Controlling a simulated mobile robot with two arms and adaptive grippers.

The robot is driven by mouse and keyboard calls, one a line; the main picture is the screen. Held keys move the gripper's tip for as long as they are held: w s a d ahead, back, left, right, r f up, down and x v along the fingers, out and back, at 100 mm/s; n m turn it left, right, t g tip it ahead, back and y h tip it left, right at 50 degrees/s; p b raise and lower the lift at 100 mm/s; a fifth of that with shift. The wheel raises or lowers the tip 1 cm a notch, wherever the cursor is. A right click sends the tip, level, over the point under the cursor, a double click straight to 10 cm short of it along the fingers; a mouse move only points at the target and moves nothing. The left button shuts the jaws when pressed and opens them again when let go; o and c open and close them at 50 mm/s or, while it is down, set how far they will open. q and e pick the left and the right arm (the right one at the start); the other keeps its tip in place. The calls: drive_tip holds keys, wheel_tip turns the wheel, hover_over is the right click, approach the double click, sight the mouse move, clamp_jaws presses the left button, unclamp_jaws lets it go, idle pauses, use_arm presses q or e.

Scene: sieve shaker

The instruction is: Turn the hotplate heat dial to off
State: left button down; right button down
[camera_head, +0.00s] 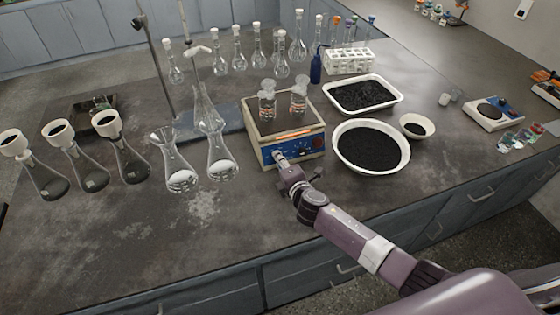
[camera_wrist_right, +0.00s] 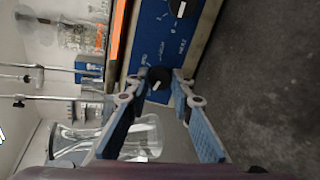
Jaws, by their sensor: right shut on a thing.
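The hotplate (camera_head: 312,142) is a cream box with a blue front panel and an orange strip along its upper front edge. Two clear flasks (camera_head: 267,103) stand on top. My right gripper (camera_head: 281,158) is at the left end of the panel. In the right wrist view, the blue panel (camera_wrist_right: 152,35) appears turned sideways. The gripper's fingers are on either side of a black dial (camera_wrist_right: 158,77) and shut on it. A second black dial (camera_wrist_right: 179,7) is farther along the panel, clear of the fingers. The panel lettering and the dial's setting are too small to read. My left gripper is not in view.
Erlenmeyer flasks (camera_head: 220,160) stand just left of the hotplate, by a stand (camera_head: 155,55). A white bowl of black grains (camera_head: 340,162) and a white tray (camera_head: 395,104) are at its right. The counter in front of the flasks is clear.

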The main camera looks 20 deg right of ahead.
drive_tip(key=c, duration=1.7)
unclamp_jaws()
drive_tip(key=v, duration=1.2)
